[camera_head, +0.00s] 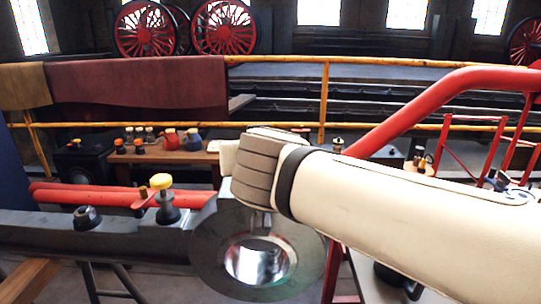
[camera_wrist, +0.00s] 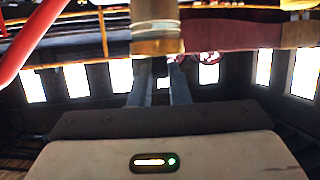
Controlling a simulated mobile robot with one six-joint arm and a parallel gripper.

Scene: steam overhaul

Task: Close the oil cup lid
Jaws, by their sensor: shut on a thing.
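A small dark fitting with a yellow cap (camera_head: 161,183) stands upright on the dark rod at the left in the head view. I cannot tell whether it is the oil cup. The rod's round end (camera_head: 207,262) has a bright metal bore, just below my wrist. My gripper (camera_wrist: 160,66) shows two grey-blue fingers in the wrist view, close together with a small dark thing between them. I cannot tell whether that is the lid. In the head view my pale arm and brown wrist hide the fingertips and the top of the round end.
A dark hex nut (camera_head: 87,217) sits on the rod at the far left. Behind stands a wooden bench (camera_head: 200,157) with cans and bottles. A yellow railing (camera_head: 324,100) crosses the back, and a red tube (camera_head: 430,105) rises behind my arm.

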